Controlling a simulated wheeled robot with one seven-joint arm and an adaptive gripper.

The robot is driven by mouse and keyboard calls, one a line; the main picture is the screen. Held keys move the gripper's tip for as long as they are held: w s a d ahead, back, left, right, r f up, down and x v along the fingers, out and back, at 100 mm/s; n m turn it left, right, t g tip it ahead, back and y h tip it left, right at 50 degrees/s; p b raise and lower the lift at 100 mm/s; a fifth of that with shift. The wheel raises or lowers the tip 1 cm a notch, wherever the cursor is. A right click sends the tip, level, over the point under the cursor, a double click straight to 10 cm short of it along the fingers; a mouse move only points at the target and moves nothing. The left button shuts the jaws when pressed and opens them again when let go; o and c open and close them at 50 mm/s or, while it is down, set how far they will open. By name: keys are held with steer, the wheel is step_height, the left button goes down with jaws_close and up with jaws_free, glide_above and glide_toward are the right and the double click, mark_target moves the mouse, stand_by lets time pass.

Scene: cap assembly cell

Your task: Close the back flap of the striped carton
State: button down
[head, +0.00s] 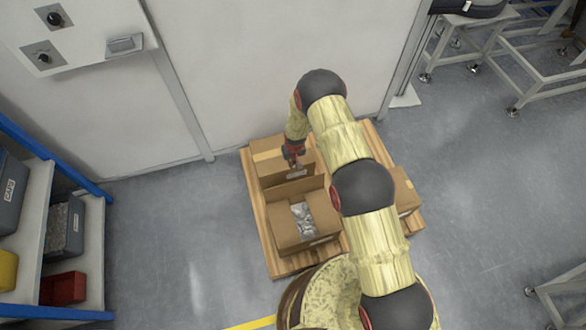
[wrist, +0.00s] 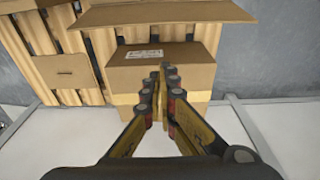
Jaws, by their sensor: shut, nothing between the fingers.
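An open carton (head: 289,229) stands on the pallet in the head view, with shiny silver contents (head: 304,217) showing inside. Its back flap (head: 291,190) stands up at its far edge; in the wrist view a cardboard flap (wrist: 165,13) crosses the top, probably the same one. I see no clear stripes on this carton. Behind it is a closed carton with a yellow band (head: 266,155), which also shows in the wrist view with a white label (wrist: 145,54). My gripper (head: 297,170) is shut and empty, above the closed carton and close behind the flap; its fingertips (wrist: 165,72) meet. I cannot tell whether they touch anything.
Another carton (head: 405,190) stands at the pallet's right, partly behind my arm. The wooden pallet (head: 258,218) lies close to a white wall (head: 250,60). A blue-framed shelf (head: 80,180) with bins is at left. Grey floor is clear between shelf and pallet.

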mark_target(295, 188)
step_height(295, 188, down, 8)
steer(key=s+b, duration=0.2)
steer(key=b, duration=0.1)
steer(key=shift+s+d, duration=0.25)
steer(key=shift+s, duration=0.05)
steer(key=shift+s+f, duration=0.1)
stand_by(0.4)
